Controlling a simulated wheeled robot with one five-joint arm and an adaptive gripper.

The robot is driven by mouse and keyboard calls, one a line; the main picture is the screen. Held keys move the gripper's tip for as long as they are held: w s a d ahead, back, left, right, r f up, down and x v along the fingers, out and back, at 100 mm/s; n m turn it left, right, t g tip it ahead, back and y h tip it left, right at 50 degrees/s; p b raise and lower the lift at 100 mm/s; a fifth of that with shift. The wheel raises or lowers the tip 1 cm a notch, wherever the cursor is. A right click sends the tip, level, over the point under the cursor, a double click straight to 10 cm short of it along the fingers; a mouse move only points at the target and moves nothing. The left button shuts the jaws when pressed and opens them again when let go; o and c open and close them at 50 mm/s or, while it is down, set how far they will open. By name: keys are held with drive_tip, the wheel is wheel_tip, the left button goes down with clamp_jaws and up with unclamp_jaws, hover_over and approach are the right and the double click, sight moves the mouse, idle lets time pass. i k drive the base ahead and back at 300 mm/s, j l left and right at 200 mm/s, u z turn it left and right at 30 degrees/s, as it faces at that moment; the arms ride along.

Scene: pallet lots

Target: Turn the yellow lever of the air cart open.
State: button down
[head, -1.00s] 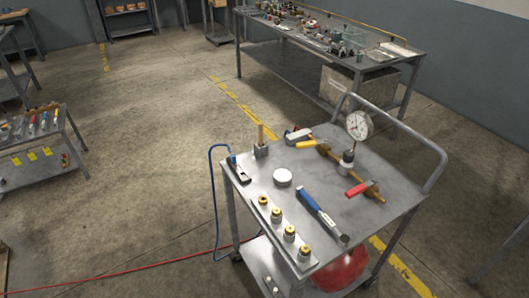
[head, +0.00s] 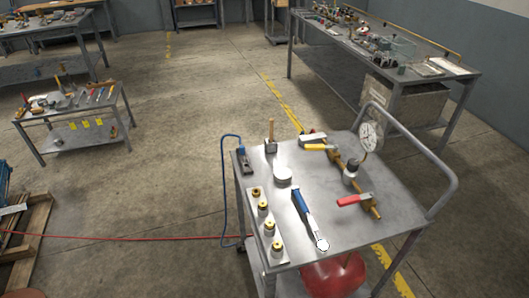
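The air cart (head: 392,168) is a grey metal trolley at the lower right in the head view. A brass pipe (head: 339,160) lies across its top. The yellow lever (head: 315,147) is at the pipe's far left end and lies roughly along the picture's horizontal, pointing left. A red lever (head: 353,199) is at the pipe's near right end. A round pressure gauge (head: 369,136) stands up from the pipe between them. My gripper is not in view.
A blue-handled tool (head: 303,206), a white round puck (head: 282,174) and a row of brass fittings (head: 263,207) share the cart top. A red tank (head: 331,275) sits below. A red hose (head: 130,236) crosses the floor. Open floor lies left of the cart.

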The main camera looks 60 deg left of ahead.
sight(311, 147)
drive_tip(key=i+u, duration=0.1)
drive_tip(key=u, duration=0.35)
drive_tip(key=i+u, duration=0.15)
drive_tip(key=u, duration=0.3)
drive_tip(key=i+l+u, duration=0.1)
drive_tip(key=u, duration=0.35)
drive_tip(key=i+l+u, duration=0.1)
drive_tip(key=u, duration=0.35)
drive_tip(key=i+u, duration=0.2)
drive_tip(key=u, duration=0.3)
drive_tip(key=i+l+u, duration=0.1)
drive_tip(key=u, duration=0.4)
drive_tip(key=i+l+u, duration=0.15)
drive_tip(key=u, duration=0.35)
drive_tip(key=i+l, duration=0.05)
drive_tip(key=i, duration=0.05)
